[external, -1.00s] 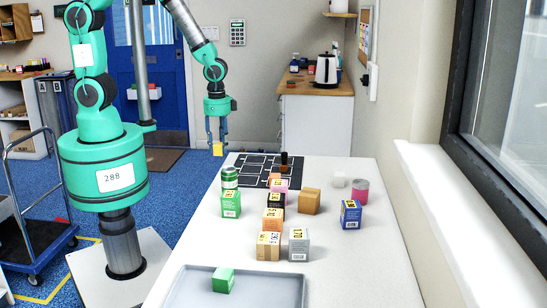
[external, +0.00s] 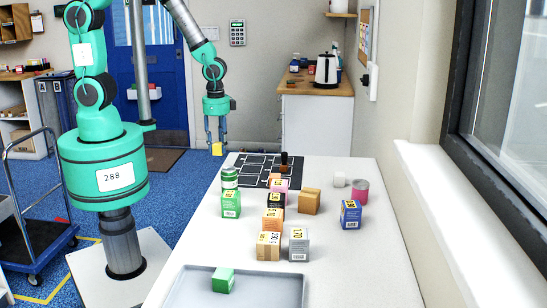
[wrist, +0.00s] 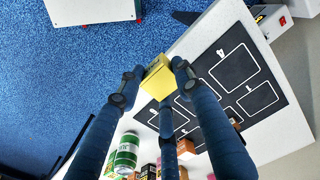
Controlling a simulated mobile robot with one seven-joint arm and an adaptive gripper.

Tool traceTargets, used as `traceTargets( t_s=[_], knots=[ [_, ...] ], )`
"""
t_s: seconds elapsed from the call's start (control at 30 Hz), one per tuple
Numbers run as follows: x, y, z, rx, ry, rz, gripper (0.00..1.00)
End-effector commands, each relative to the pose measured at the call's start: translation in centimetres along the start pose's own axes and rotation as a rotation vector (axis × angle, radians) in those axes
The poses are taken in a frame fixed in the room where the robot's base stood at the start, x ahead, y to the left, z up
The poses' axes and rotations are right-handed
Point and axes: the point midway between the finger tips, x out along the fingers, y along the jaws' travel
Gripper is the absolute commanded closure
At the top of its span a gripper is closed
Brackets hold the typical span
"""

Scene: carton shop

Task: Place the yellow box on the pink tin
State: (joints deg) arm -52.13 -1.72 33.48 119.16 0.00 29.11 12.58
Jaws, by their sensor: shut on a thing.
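The yellow box (external: 217,149) is held between the fingertips of my gripper (external: 217,146), in the air near the far left edge of the table. In the wrist view the yellow box (wrist: 158,78) sits between the blue fingers of my gripper (wrist: 155,72), which are shut on it. The pink tin (external: 361,191) stands at the right side of the table, well to the right of my gripper and nearer the camera. The pink tin is not seen in the wrist view.
A black marked mat (external: 250,166) lies at the table's far end. Several cartons stand mid-table, including a brown box (external: 309,201) and a blue box (external: 350,214) in front of the pink tin. A grey tray (external: 270,288) holds a green box (external: 223,280).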

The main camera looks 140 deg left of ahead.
Motion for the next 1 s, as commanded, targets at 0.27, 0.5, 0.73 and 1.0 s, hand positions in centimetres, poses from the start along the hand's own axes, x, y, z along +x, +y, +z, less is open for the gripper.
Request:
traceTargets(
  t_s=[0.27, 0.5, 0.73, 1.0],
  knots=[
    [-1.3, 0.4, -3.4, -0.003, 0.001, 0.0, 0.87],
    [-2.8, 1.4, -8.4, -0.011, 0.001, 0.0, 0.87],
    [-4.0, 2.8, -13.4, -0.018, 0.0, 0.0, 0.87],
    [-5.3, 4.8, -19.1, -0.027, 0.0, 0.0, 0.87]
  ],
)
